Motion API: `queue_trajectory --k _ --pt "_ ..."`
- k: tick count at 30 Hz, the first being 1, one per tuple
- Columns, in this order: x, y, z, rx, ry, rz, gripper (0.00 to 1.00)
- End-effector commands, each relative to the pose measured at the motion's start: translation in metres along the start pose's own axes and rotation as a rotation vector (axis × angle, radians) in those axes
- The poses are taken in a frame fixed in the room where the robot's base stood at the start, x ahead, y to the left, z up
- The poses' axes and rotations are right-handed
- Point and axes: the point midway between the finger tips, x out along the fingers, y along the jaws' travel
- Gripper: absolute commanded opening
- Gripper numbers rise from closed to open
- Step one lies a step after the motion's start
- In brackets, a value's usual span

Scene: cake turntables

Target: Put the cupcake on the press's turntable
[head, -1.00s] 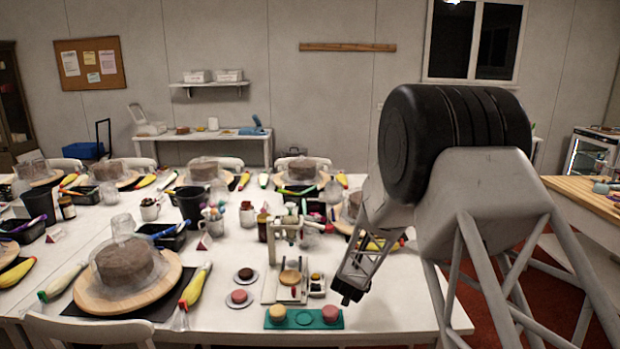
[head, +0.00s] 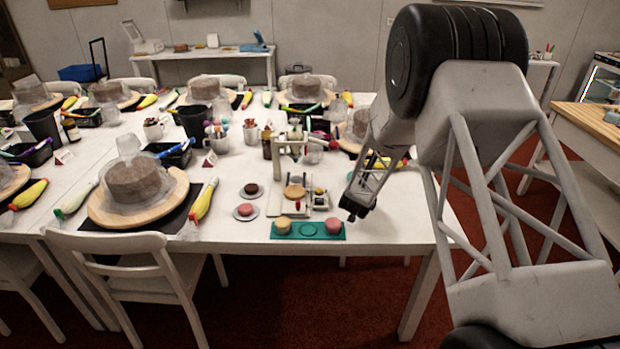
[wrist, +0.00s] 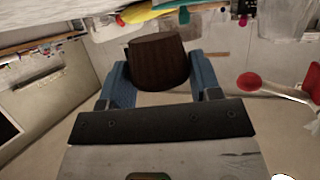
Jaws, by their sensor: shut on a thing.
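The dark brown cupcake (wrist: 160,65), a tapered ribbed shape, is between the two blue fingers of my gripper (wrist: 158,84) in the wrist view. The gripper is shut on it. In the head view my gripper (head: 355,212) is low by the table's front edge, just right of the green tray. The cupcake is too small and dark to make out there. The cream-coloured press (head: 279,168) stands behind the tray, left of my gripper. A tan round piece (head: 294,191), seemingly its turntable, lies on its base, apart from my gripper.
The green tray (head: 307,230) holds a yellow cake and a pink cake at its ends. Small plates with a pink cake (head: 245,210) and a brown cake (head: 251,189) lie left of the press. Cluttered cake stations fill the table's left and back.

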Motion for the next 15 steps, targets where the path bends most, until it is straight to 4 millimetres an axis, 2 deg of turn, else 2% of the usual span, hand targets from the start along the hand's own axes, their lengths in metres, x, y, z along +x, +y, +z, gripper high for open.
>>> queue_trajectory --k 8,15 --pt "-0.015 0.003 0.005 0.000 0.000 0.002 0.34" --pt "-0.053 -0.003 0.019 -0.013 -0.001 -0.028 0.34"
